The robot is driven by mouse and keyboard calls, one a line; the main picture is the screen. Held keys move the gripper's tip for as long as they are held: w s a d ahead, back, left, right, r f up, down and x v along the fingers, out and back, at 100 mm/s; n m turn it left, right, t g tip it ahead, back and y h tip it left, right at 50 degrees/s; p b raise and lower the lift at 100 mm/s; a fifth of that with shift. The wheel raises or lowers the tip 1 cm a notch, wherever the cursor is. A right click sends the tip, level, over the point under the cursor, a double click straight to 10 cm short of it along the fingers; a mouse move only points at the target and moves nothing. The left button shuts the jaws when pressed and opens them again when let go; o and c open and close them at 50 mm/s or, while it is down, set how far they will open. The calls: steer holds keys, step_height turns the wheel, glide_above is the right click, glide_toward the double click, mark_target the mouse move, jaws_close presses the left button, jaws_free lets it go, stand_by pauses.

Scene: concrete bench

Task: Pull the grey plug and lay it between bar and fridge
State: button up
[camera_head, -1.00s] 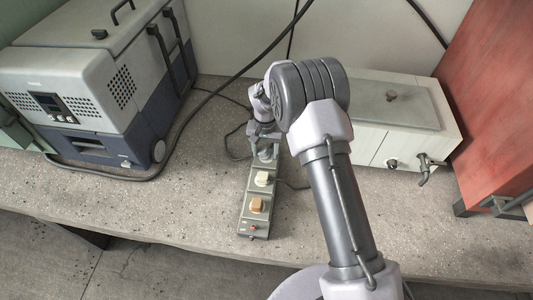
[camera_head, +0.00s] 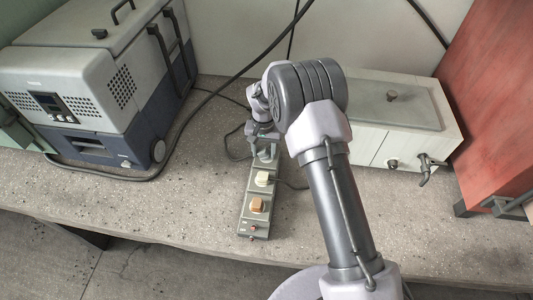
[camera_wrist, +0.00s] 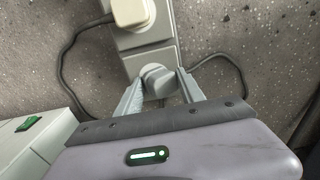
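The grey plug (camera_wrist: 157,80) sits in the last socket of the grey power bar (camera_wrist: 138,66), between my fingers in the wrist view. My gripper (camera_wrist: 158,86) is open, with one finger on each side of the plug; a narrow gap seems to show at the fingertips. In the head view my gripper (camera_head: 264,143) is over the far end of the bar (camera_head: 245,222), and the grey plug (camera_head: 266,156) is partly hidden there. The fridge (camera_head: 70,78), a grey and dark blue cool box, stands at the left.
A cream plug (camera_head: 263,178) and an orange-tan plug (camera_head: 256,205) stand in the bar's nearer sockets. A white box with a tap (camera_head: 400,135) stands right, beside a red panel (camera_head: 500,90). Dark cables run behind the bar. Bench surface (camera_head: 200,165) between bar and fridge is clear.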

mark_target(264, 149)
steer(key=shift+s+f, duration=0.1)
steer(key=shift+f, duration=0.1)
jaws_close()
steer(key=shift+r, duration=0.15)
steer(key=shift+r+p, duration=1.2)
steer(key=shift+r, duration=0.65)
steer(key=shift+r+p, duration=0.7)
steer(key=shift+r, duration=0.45)
